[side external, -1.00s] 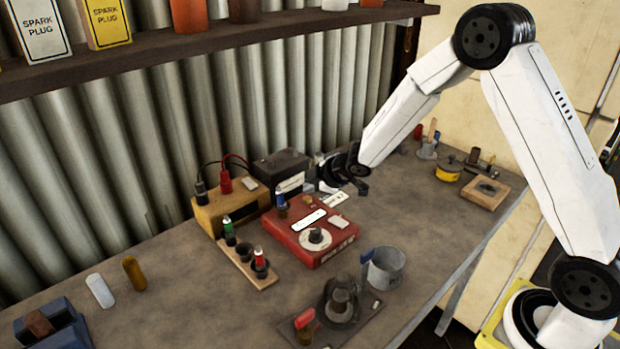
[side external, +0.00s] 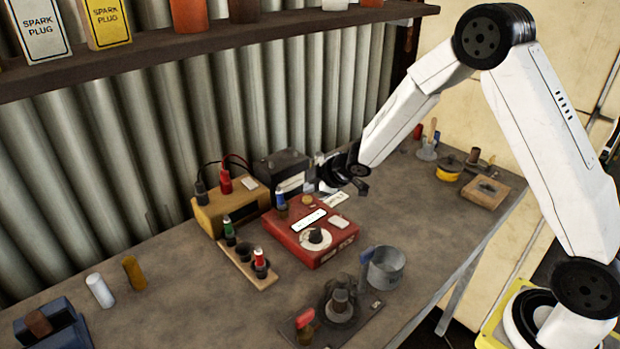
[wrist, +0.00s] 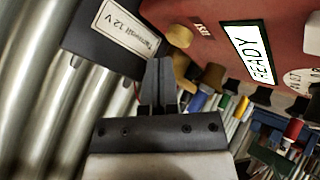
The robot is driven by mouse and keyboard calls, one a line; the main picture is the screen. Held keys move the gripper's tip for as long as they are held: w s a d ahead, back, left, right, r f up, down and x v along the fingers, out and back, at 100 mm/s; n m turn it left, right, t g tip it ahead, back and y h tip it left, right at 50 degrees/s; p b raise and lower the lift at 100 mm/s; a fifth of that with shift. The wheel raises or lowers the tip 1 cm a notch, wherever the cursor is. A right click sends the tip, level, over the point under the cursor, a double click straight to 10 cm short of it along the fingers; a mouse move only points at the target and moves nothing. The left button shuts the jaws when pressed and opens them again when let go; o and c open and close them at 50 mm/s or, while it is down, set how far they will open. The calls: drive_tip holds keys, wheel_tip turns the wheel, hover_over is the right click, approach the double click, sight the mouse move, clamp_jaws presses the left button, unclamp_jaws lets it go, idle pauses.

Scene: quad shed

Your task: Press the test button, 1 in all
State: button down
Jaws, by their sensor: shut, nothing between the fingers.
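The red tester box (side external: 333,246) sits on the bench, with a lit display (wrist: 250,52) reading READY in the wrist view. A round yellowish test button (wrist: 180,36) is beside the TEST label on its top. The button also shows in the side view (side external: 307,201), near the box's back edge. My gripper (side external: 322,187) is just behind and above that edge, apart from the button as far as I can tell. In the wrist view my gripper's fingers (wrist: 158,68) are shut together and empty, just below and left of the button.
A dark box (wrist: 110,38) with a 12 V label stands close behind my fingers. A blue-topped plug (side external: 281,198) is beside the button. A yellow-brown box (side external: 232,211) and a plug rack (side external: 250,266) are left. A grey mug (side external: 386,268) stands in front.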

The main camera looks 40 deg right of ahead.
sight(311, 199)
drive_tip(key=shift+f, duration=0.9)
idle(1.7)
drive_tip(key=shift+r, duration=0.85)
drive_tip(key=shift+r, duration=0.1)
drive_tip(key=shift+r, duration=2.45)
